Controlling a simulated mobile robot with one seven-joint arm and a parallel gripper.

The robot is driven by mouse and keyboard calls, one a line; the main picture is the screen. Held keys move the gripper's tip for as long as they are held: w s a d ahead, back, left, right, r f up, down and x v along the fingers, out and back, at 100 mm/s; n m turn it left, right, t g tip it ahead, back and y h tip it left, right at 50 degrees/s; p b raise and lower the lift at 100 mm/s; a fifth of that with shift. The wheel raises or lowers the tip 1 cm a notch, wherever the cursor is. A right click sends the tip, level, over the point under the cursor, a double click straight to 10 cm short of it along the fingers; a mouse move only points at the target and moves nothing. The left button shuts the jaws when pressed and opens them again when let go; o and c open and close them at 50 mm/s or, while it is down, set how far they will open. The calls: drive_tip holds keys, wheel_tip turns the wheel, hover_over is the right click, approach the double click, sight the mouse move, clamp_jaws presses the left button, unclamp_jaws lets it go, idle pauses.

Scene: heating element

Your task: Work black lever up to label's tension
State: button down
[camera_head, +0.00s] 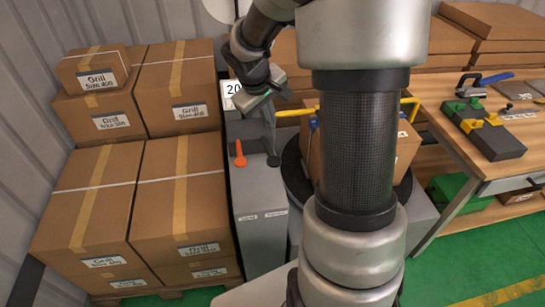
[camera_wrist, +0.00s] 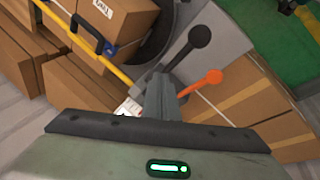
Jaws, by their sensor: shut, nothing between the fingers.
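The black lever (camera_head: 274,158) stands on top of a grey machine box (camera_head: 258,238). In the wrist view its round knob (camera_wrist: 200,37) is to the upper right of my fingertips, and its shaft runs down towards them. An orange lever (camera_head: 239,155) stands to its left; it also shows in the wrist view (camera_wrist: 208,80). My gripper (camera_head: 266,112) is shut and empty above the box, by the levers; it also shows in the wrist view (camera_wrist: 160,85). I cannot tell whether it touches the black shaft. A white label (camera_head: 233,91) reading "20" is partly hidden behind my gripper.
Stacked cardboard boxes (camera_head: 85,200) stand close on the left. A carton (camera_head: 397,150) sits on a round turntable to the right, with a yellow bar (camera_head: 292,113) by it. A wooden workbench (camera_head: 465,155) with tools is at far right. Green floor (camera_head: 450,255) is clear in front of it.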

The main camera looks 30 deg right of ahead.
drive_tip(key=f+b, duration=0.1)
drive_tip(key=s+f+b, duration=0.1)
drive_tip(key=f, duration=0.1)
drive_tip(key=s+f+b, duration=0.1)
drive_tip(key=f, duration=0.1)
drive_tip(key=shift+a+b, duration=0.25)
drive_tip(key=shift+b, duration=0.05)
drive_tip(key=shift+s+a+f+b, duration=0.1)
drive_tip(key=shift+s+f+b, duration=0.25)
drive_tip(key=shift+f+b, duration=0.4)
idle(1.1)
drive_tip(key=shift+s+a+f+b, duration=0.1)
drive_tip(key=shift+s+f+b, duration=0.05)
drive_tip(key=shift+f+b, duration=0.3)
